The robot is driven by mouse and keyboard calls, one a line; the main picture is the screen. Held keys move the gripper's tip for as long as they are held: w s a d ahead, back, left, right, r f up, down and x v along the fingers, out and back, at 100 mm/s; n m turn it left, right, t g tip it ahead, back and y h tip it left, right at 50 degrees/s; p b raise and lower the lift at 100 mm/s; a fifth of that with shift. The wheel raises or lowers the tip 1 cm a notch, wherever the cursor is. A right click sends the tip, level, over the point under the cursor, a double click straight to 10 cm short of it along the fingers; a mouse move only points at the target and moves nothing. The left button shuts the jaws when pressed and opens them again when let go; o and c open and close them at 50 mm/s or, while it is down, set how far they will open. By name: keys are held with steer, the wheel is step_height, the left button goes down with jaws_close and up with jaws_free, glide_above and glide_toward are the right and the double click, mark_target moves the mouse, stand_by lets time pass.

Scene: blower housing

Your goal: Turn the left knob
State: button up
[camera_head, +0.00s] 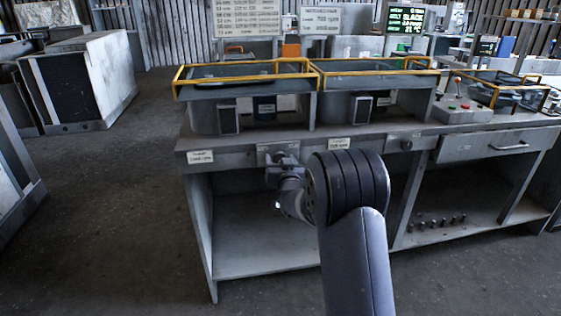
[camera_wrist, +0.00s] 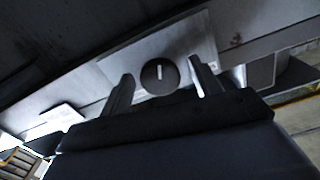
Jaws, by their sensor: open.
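The left knob (camera_wrist: 160,76) shows in the wrist view as a dark round disc with a pale pointer line. It sits on a light metal plate (camera_wrist: 125,66) on the front rail of the bench. My gripper (camera_wrist: 157,82) is open, with one finger on each side of the knob in that view. I cannot tell whether either finger touches it. In the head view my gripper (camera_head: 283,160) is at the bench's front rail, and my arm and wrist hide most of the plate and the knob. A second knob (camera_head: 406,145) is on the rail further right.
The grey bench (camera_head: 230,150) carries two yellow-railed trays (camera_head: 245,68) (camera_head: 370,66) on top. A drawer (camera_head: 490,146) and a control box with buttons (camera_head: 462,110) are at the right. Small dark pegs stand on the lower right shelf (camera_head: 440,240).

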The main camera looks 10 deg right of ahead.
steer(key=c, duration=1)
steer(key=shift+o, duration=0.2)
steer(key=shift+f+b, duration=0.1)
steer(key=shift+b, duration=0.3)
steer(key=shift+m+b, duration=3.25)
steer(key=shift+m, duration=0.45)
